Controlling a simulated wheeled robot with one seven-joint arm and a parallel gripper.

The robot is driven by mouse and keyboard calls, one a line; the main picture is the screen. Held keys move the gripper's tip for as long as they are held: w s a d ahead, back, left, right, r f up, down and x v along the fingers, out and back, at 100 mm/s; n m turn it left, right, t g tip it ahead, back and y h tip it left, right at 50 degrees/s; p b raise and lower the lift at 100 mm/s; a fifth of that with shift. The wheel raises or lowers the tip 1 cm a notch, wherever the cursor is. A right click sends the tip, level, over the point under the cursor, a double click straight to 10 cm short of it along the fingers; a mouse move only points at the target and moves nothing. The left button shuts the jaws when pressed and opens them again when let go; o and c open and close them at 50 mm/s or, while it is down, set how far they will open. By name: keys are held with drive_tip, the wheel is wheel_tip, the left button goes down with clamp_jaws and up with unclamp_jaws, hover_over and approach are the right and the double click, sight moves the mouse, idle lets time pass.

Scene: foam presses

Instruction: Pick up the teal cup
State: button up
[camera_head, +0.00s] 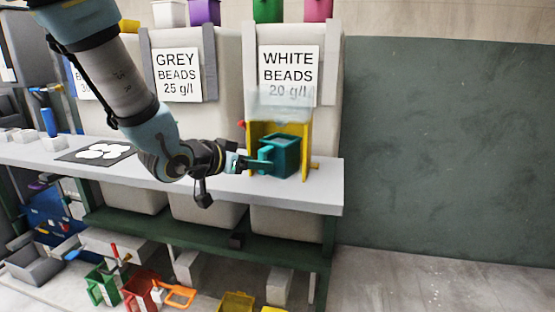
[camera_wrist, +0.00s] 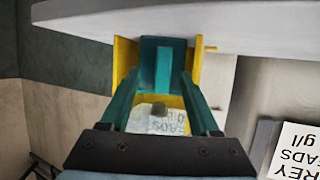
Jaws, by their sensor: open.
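The teal cup (camera_head: 285,155) stands upright in a yellow stand at the right end of the grey shelf, below the white beads sign. Its handle sticks out to the left, towards my gripper (camera_head: 257,163). In the wrist view the cup (camera_wrist: 177,47) is straight ahead, with its handle between the fingertips. My gripper (camera_wrist: 162,82) also shows there, with its two teal fingers apart on either side of the handle. Whether a finger touches the handle cannot be told.
The yellow stand (camera_head: 306,135) flanks the cup, with a clear container (camera_head: 280,104) above it. A black mat with white discs (camera_head: 103,152) lies farther left on the shelf. Green and red cups (camera_head: 142,287) and an orange frame are below.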

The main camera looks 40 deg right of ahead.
sight(276, 158)
drive_tip(key=x, duration=0.4)
drive_tip(key=shift+w+d+f, duration=0.15)
drive_tip(key=shift+w+f, duration=0.05)
clamp_jaws()
idle(0.3)
